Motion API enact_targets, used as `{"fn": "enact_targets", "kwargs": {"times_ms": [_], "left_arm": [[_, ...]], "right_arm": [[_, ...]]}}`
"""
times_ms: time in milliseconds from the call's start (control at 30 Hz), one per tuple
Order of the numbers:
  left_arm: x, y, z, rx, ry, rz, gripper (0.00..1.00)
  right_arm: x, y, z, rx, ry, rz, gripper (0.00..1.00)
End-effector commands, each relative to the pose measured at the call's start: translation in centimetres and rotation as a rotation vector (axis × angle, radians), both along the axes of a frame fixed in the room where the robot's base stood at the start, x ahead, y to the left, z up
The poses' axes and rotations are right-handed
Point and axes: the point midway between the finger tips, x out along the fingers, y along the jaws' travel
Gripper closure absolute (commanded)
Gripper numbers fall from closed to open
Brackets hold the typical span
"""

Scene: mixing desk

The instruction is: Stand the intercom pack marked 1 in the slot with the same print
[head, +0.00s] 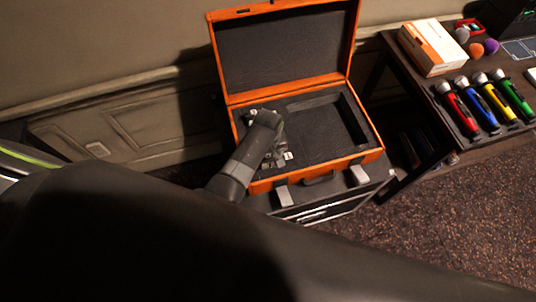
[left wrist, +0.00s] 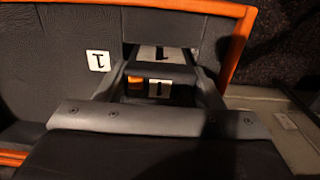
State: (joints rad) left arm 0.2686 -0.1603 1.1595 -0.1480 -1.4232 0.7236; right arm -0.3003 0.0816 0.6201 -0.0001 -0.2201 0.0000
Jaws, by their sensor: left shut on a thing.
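An open orange case (head: 262,186) with black foam inside stands with its lid up. My left gripper (head: 272,150) reaches down into the left part of the foam. In the left wrist view my left gripper (left wrist: 160,92) is shut on a dark intercom pack (left wrist: 165,70) held between its fingers. White prints reading 1 and a small orange patch show between the fingers. A white label with a 1 (left wrist: 98,60) lies on the foam beside the gripper. The pack's lower part and the slot's edges are mostly hidden, so I cannot tell how deep the pack sits. My right gripper is not in view.
A dark table (head: 455,130) at right holds several coloured microphones (head: 457,113) and a white-orange box (head: 432,47). A larger recess (head: 350,122) in the foam at right looks empty. The case rests on a dark trunk (head: 345,200). The lid (head: 285,50) rises behind my gripper.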

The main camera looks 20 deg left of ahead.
Motion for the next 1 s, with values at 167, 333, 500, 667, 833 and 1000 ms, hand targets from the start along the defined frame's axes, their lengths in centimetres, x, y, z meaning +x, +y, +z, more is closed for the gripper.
{"fn": "enact_targets", "kwargs": {"times_ms": [167, 333, 500, 667, 833, 1000], "left_arm": [[0.06, -0.01, 0.04, 0.0, -0.001, 0.0, 0.7], [0.06, 0.0, 0.07, 0.0, -0.001, 0.0, 0.7], [0.04, 0.01, 0.14, 0.001, -0.001, 0.0, 0.7], [0.05, 0.0, 0.11, 0.001, -0.001, 0.0, 0.7], [0.06, -0.01, 0.04, 0.0, -0.001, 0.0, 0.7], [0.06, -0.01, 0.03, 0.0, -0.001, 0.0, 0.7]], "right_arm": [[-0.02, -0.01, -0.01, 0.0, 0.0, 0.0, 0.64], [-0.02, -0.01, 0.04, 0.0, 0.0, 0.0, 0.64], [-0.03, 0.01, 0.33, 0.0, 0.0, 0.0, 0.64], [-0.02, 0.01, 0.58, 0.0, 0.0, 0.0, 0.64], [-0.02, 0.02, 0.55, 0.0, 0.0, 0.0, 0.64], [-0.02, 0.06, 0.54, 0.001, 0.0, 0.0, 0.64]]}}
